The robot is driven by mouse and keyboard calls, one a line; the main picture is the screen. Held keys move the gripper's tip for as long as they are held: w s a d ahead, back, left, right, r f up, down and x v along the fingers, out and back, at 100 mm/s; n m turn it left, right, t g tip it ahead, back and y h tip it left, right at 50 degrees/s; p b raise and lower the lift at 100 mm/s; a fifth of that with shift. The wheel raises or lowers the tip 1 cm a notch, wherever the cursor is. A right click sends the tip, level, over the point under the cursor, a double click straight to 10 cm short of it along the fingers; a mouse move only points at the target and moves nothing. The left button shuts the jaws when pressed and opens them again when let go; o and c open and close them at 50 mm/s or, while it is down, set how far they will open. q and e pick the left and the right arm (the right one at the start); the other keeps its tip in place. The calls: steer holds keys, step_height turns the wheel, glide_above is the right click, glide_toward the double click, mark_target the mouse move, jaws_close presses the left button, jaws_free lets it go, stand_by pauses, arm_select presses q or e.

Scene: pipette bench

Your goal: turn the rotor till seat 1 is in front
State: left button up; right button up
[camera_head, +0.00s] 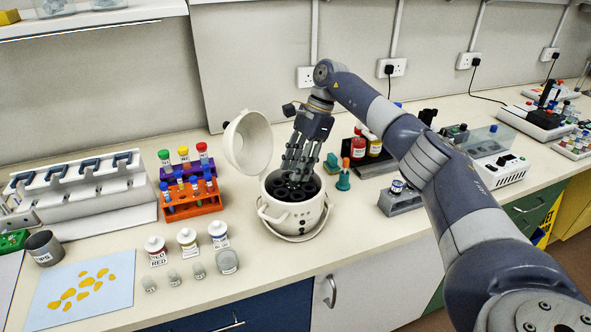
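The white centrifuge (292,222) stands on the bench in the middle. Its round lid (247,143) is open, tilted up at the left. The dark rotor (282,192) with round seats shows inside the bowl. My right gripper (298,178) reaches down from above, with its fingertips at the rotor's middle and hiding part of it. I cannot tell whether the fingers touch the rotor or are closed on anything. The seat numbers are too small to read, so I cannot tell where seat 1 is. My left gripper is not in view.
An orange rack (190,207) with capped tubes stands left of the centrifuge. Several small bottles and jars stand in front of it. A teal-based object (343,181) and red bottles (358,145) are close on the right. Bare bench lies in front right of the centrifuge.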

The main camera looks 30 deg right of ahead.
steer(key=v, duration=1)
steer(key=shift+r, duration=0.35)
